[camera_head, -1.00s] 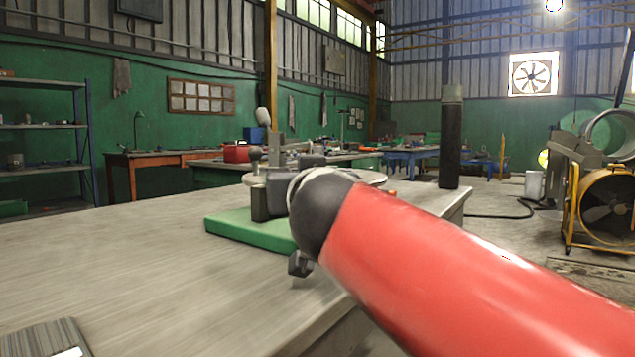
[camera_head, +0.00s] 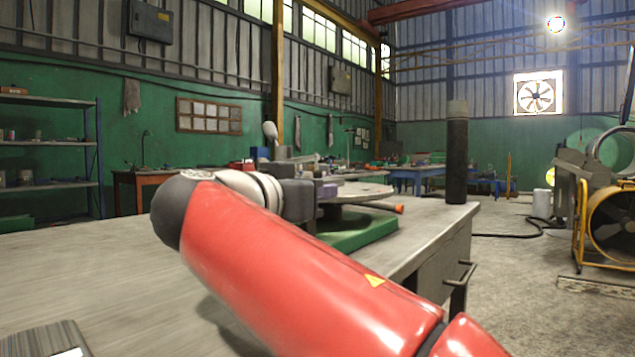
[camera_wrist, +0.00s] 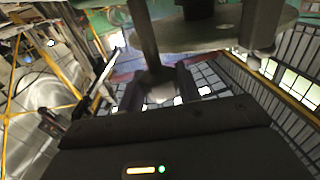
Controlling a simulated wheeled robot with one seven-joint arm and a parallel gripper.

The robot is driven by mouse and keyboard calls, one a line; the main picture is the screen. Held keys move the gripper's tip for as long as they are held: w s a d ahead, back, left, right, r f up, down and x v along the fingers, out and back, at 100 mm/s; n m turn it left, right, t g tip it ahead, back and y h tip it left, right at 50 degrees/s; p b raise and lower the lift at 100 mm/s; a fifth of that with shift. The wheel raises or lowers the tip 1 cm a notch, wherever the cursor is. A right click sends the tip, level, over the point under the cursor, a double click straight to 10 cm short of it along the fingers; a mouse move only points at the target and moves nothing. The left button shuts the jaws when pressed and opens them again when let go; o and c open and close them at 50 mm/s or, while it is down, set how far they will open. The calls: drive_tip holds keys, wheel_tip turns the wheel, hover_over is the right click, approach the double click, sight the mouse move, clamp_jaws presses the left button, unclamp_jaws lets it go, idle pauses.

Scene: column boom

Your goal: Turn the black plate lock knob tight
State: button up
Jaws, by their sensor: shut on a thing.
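In the wrist view my gripper (camera_wrist: 157,92) is shut on a dark piece, which I take to be the black plate lock knob (camera_wrist: 154,76). A dark bar (camera_wrist: 142,32) rises from it in the picture. The round grey plate (camera_wrist: 205,38) is just above and to the right of the fingers. In the head view the same plate (camera_head: 362,191) stands over a green base (camera_head: 362,231) on the workbench. My gripper (camera_head: 312,196) is beside the plate there, and my red arm hides the knob and part of the base.
The grey workbench (camera_head: 70,265) is mostly bare to the left. A dark upright cylinder (camera_head: 457,160) stands at its far right corner. An orange-tipped handle (camera_head: 398,208) sticks out right of the plate. A yellow-framed fan (camera_head: 607,217) stands on the floor at right.

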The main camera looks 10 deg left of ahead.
drive_tip(key=m+g+h+p, duration=0.1)
drive_tip(key=h+p, duration=0.1)
drive_tip(key=m+g+h+p, duration=0.1)
drive_tip(key=m+h, duration=0.1)
drive_tip(key=m+g+h+p, duration=0.1)
drive_tip(key=h+p, duration=0.1)
drive_tip(key=shift+a+r+m+g+p, duration=0.15)
drive_tip(key=shift+r+m+g+p, duration=0.15)
drive_tip(key=m+g+h+p, duration=0.2)
drive_tip(key=g+h+p, duration=0.1)
drive_tip(key=shift+f+m, duration=0.15)
drive_tip(key=shift+m, duration=0.15)
drive_tip(key=shift+f+m+g+h+p, duration=0.1)
drive_tip(key=shift+m+g+h+p, duration=0.35)
drive_tip(key=shift+g, duration=0.25)
drive_tip(key=shift+m, duration=0.25)
drive_tip(key=o, duration=0.9)
drive_tip(key=shift+o, duration=0.2)
drive_tip(key=shift+d+f+b, duration=0.2)
drive_tip(key=shift+b, duration=0.1)
